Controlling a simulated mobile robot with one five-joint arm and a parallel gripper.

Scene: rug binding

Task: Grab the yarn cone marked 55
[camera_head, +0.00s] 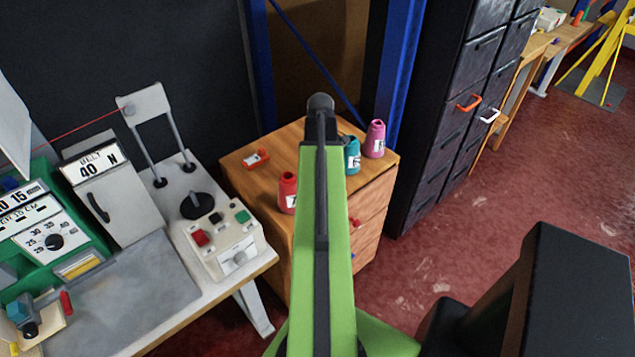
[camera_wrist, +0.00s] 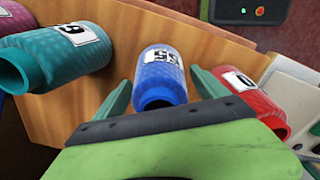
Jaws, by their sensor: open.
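The blue yarn cone (camera_wrist: 158,76) stands on the wooden cabinet top, with a white label that appears to read 55. In the wrist view my gripper (camera_wrist: 165,68) is open, with one green finger on each side of the blue cone. I cannot tell whether either finger touches it. In the head view my green arm hides the blue cone and the gripper's fingers.
A red cone (camera_wrist: 258,98) stands close beside the right finger. A teal cone (camera_wrist: 55,55) stands to the left, and a pink cone (camera_head: 376,139) is at the cabinet's back corner.

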